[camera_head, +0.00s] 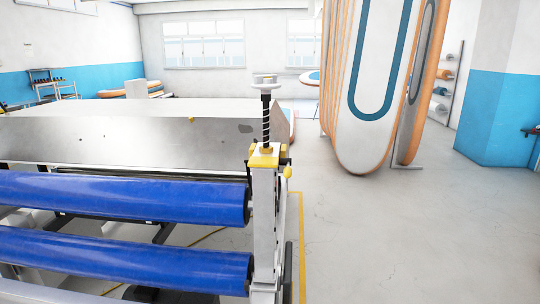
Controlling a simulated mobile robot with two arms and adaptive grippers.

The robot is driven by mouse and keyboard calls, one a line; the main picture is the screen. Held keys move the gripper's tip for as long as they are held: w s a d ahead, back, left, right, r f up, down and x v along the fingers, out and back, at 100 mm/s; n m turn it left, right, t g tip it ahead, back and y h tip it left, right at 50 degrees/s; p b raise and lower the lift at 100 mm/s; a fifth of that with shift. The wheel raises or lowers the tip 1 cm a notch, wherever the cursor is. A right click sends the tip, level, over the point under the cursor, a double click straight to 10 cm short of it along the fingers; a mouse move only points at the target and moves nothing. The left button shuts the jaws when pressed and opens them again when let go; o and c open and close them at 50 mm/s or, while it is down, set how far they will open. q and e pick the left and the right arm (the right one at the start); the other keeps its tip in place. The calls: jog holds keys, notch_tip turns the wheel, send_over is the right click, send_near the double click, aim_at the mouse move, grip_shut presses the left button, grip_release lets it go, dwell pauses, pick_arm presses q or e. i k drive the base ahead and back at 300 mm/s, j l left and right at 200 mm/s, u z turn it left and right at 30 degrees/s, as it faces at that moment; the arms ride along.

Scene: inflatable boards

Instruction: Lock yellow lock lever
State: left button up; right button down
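A yellow lock lever (287,172) with a rounded knob sticks out at the right side of a grey upright post, just below a yellow block (264,154). A threaded spindle with a pale hand wheel (264,79) rises from the top of the block. The post (264,215) stands at the right end of the roller machine. The lever's pivot is partly hidden behind the block, and I cannot tell its lock position. Neither of my grippers shows in the head view.
Two blue rollers (120,198) lie left of the post, with a grey metal panel (110,142) behind them. Inflatable boards (370,90) stand upright at the back right. The grey floor (400,235) right of the machine is clear, with a yellow line along it.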

aim_at(287, 162)
jog(key=i+l+u, duration=0.1)
jog(key=l+u, duration=0.25)
jog(key=i+l+u, duration=0.1)
jog(key=u, duration=0.25)
jog(key=l+u, duration=0.65)
jog(key=l, duration=1.95)
jog(key=k, duration=0.05)
